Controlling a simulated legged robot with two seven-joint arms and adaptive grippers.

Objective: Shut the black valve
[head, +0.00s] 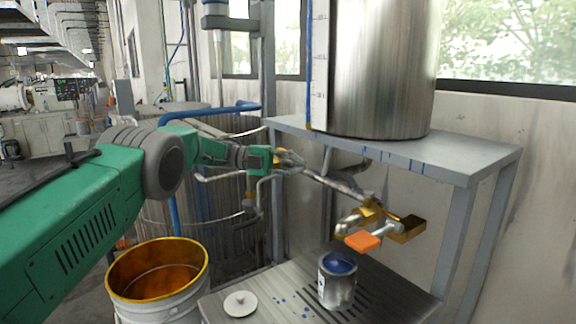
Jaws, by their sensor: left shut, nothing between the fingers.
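My green left arm reaches in from the left, across to the pipework beside the steel mill tank. My left gripper (289,158) is small in the head view, shut and empty at the end of the arm, close to the metal pipes. A small dark lever (245,222) sits on a vertical pipe below the gripper; it looks like the black valve, but its exact position is hard to tell. The gripper is above it and apart from it. My right gripper is out of view.
A steel tank (385,70) stands on a grey bench (450,160). A blue paint can (338,288) and a white lid (240,303) are on the slatted stand (385,300). A yellow-rimmed bucket (160,305) stands at lower left. A blue pipe (225,110) runs behind my arm.

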